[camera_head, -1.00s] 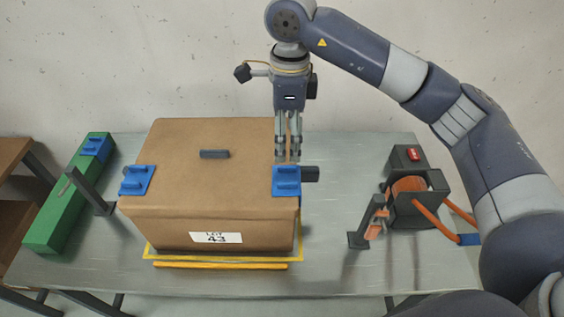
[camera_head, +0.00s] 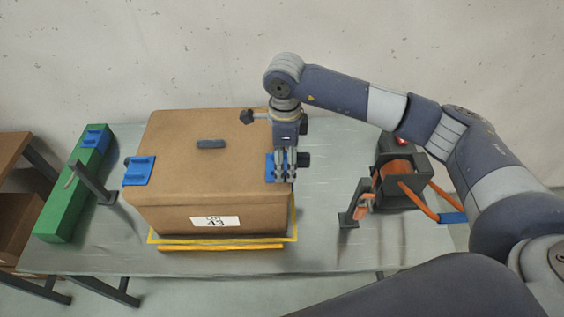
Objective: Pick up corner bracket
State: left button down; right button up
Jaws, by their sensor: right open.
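A blue corner bracket (camera_head: 269,168) sits on the right front corner of the brown cardboard box (camera_head: 200,172). My right gripper (camera_head: 284,179) points down over this bracket with its fingers open at it and hides much of it. I cannot tell whether the fingers touch it. A second blue corner bracket (camera_head: 139,171) sits on the box's left front corner. My left gripper is not in view.
Blue brackets (camera_head: 96,137) lie on a long green holder (camera_head: 72,194) at the left. A dark post stands beside it. An orange strap dispenser (camera_head: 402,178) and a strapping tool (camera_head: 361,203) are at the right. The table (camera_head: 320,250) is clear between box and tool.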

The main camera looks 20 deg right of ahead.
jog(key=shift+f, duration=0.1)
jog(key=shift+a, duration=0.1)
jog(key=c, duration=1.2)
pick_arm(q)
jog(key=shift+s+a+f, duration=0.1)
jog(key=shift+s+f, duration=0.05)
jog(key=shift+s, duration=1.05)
pick_arm(e)
jog(key=shift+o, duration=0.2)
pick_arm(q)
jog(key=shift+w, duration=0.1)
